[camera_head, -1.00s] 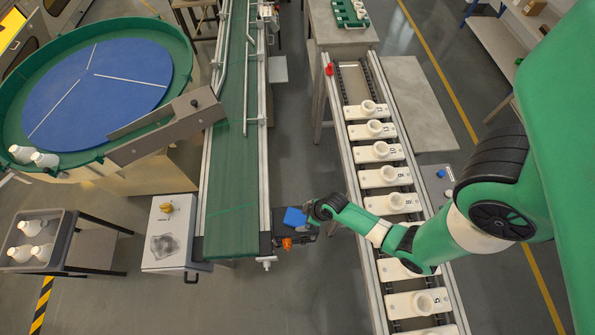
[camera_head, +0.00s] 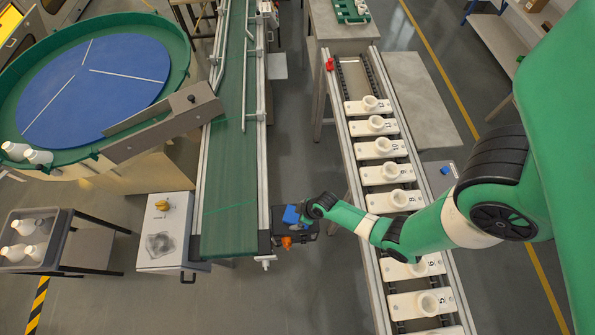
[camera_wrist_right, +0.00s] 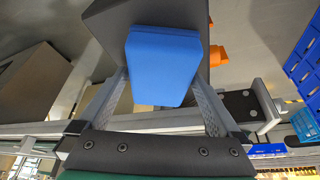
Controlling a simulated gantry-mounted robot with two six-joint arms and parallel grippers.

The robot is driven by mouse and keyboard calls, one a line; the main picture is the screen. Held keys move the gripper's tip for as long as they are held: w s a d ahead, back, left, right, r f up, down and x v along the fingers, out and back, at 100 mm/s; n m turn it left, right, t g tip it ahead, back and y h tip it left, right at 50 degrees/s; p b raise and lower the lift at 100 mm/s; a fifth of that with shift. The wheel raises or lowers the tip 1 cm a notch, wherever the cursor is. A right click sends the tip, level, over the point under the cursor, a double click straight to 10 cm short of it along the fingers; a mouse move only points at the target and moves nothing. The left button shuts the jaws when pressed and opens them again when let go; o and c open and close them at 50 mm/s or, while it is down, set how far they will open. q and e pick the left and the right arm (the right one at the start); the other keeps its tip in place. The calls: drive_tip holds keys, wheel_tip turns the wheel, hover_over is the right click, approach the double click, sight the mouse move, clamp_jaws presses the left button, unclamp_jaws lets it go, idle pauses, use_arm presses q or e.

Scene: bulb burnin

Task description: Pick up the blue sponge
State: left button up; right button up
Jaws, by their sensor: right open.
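The blue sponge (camera_head: 291,214) lies on a small dark holder (camera_head: 309,229) at the near end of the green conveyor. In the right wrist view the sponge (camera_wrist_right: 162,65) is a plain blue block in front of the dark holder. My right gripper (camera_head: 303,211) is at the sponge from its right side. In the right wrist view my right gripper (camera_wrist_right: 163,82) is open, with one finger on each side of the sponge. I cannot tell whether the fingers touch it. My left gripper is not in view.
An orange part (camera_head: 286,241) sits beside the dark holder. The green conveyor (camera_head: 230,215) is to its left and a track (camera_head: 372,200) with several numbered white carriers is to its right. A white control box (camera_head: 165,230) stands further left. Grey floor is open in front.

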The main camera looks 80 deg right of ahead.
sight(294, 214)
drive_tip(key=shift+f, duration=0.2)
drive_tip(key=c, duration=1.2)
drive_tip(key=shift+r, duration=0.45)
wheel_tip(294, 214, up, 3)
drive_tip(key=shift+f+p, duration=0.1)
drive_tip(key=shift+p, duration=1)
drive_tip(key=s+a+r+p, duration=0.1)
drive_tip(key=s+a+r, duration=0.1)
drive_tip(key=s+r, duration=0.1)
drive_tip(key=s+a+r+p, duration=0.2)
drive_tip(key=s+r, duration=0.1)
drive_tip(key=s, duration=0.2)
drive_tip(key=s+a+r+p, duration=0.1)
drive_tip(key=s+a+r, duration=0.2)
drive_tip(key=s, duration=0.1)
drive_tip(key=shift+s+r+p, duration=0.15)
drive_tip(key=shift+r+p, duration=0.25)
